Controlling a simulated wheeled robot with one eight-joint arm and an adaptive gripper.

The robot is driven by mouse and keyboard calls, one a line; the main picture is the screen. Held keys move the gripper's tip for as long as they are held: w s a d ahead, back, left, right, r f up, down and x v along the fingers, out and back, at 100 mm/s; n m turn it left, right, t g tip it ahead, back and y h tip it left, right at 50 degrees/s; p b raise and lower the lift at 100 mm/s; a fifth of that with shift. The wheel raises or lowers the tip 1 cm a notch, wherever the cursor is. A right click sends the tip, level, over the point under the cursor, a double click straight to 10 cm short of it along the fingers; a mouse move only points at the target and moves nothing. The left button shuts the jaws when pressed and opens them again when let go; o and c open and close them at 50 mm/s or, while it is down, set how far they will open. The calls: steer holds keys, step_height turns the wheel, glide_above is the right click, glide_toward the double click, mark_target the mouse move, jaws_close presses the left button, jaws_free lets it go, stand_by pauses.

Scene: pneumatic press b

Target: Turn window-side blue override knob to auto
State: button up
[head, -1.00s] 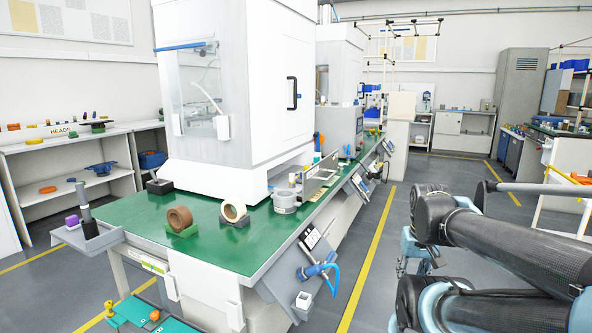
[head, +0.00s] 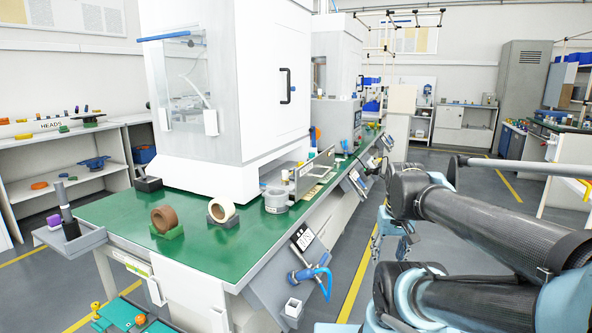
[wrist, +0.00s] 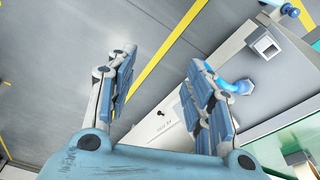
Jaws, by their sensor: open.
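My gripper (head: 392,250) hangs open and empty over the aisle, right of the bench front. In the wrist view its two blue-grey fingers (wrist: 158,92) are spread apart, with grey floor and part of the bench front behind them. A blue fitting (head: 308,273) with a looped blue hose sits on the sloped front panel of the green bench. In the wrist view, a blue round end (wrist: 290,10) shows at the top right, apart from the fingers. I cannot tell whether either is the override knob, and no auto marking is readable.
The green bench (head: 120,215) carries a white press cabinet (head: 235,95) with a window, a brown roll (head: 165,219) and a cream roll (head: 222,210). A white square box (head: 292,308) sticks out from the bench front. The aisle floor by the yellow line (head: 353,293) is clear.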

steer(key=w+a+r+m, duration=0.1)
steer(key=w+a+r, duration=0.2)
steer(key=w+r, duration=1.6)
steer(key=w+a+r+m, duration=0.1)
steer(key=w+a+r, duration=0.25)
steer(key=w, duration=0.55)
steer(key=w+a+r+g, duration=0.1)
steer(key=w+a+r, duration=0.25)
steer(key=w, duration=0.55)
steer(key=w+a+r+m, duration=0.1)
steer(key=w+a+r, duration=0.3)
steer(key=w, duration=0.6)
steer(key=w+a+f+m, duration=0.1)
steer(key=w+a+f, duration=0.2)
steer(key=w+a, duration=0.35)
steer(key=w+a+f+g, duration=0.1)
steer(key=w+a+f, duration=0.2)
steer(key=w+a, duration=0.3)
steer(key=w+a+f+m, duration=0.1)
steer(key=w+a+f, duration=0.35)
steer(key=w, duration=0.25)
steer(key=f, duration=1.6)
steer(key=shift+w+a+f, duration=0.1)
steer(key=shift+a+f, duration=0.1)
steer(key=c, duration=1.1)
